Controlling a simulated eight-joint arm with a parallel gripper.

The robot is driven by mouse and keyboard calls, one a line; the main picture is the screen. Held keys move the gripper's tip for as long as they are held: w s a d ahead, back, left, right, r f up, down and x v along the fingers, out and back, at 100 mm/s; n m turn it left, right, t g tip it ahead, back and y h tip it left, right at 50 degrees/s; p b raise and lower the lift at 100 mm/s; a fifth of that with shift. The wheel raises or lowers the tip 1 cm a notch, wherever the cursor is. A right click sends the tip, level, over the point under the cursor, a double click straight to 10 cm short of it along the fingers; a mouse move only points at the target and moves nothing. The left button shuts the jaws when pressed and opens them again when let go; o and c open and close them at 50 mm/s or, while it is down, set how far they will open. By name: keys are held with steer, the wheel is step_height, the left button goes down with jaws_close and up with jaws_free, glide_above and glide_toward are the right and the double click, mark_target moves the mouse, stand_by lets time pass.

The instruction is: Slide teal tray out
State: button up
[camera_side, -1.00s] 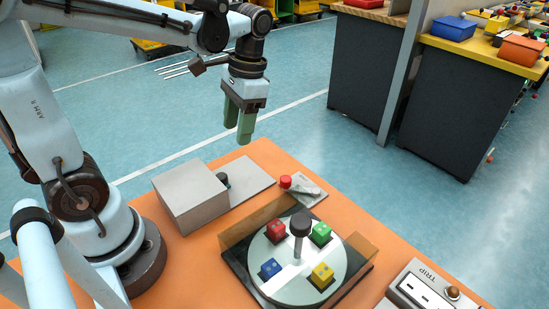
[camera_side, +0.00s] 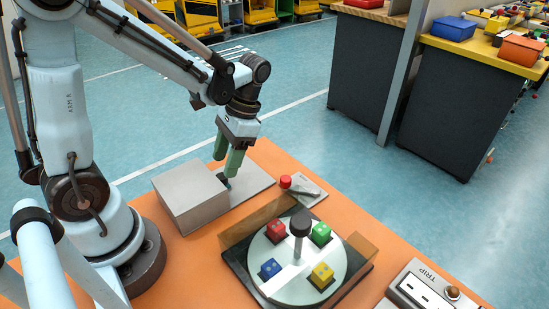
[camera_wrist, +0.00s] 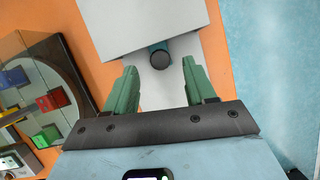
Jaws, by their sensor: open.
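The teal tray (camera_wrist: 157,46) shows only as a small teal front with a dark round knob (camera_wrist: 160,60) at the open side of a grey box (camera_wrist: 150,22). The rest of the tray is hidden inside the box. In the side view the box (camera_side: 188,198) stands at the table's far left, and the knob (camera_side: 222,180) is partly covered by a finger. My gripper (camera_side: 224,166) points down above the grey base plate at the knob. In the wrist view its green fingers (camera_wrist: 159,70) are apart, one on each side of the knob's line, with nothing between them gripped.
A grey base plate (camera_side: 256,178) extends from the box. A red-knobbed lever (camera_side: 286,181) lies to its right. A turntable (camera_side: 294,262) with coloured cubes and low brown walls stands in front. A TRIP panel (camera_side: 430,292) sits at lower right. The orange table's far edge is close.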

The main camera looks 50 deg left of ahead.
mark_target(221, 176)
steer(key=shift+x, duration=1.85)
steer(key=shift+c, duration=0.3)
jaws_close()
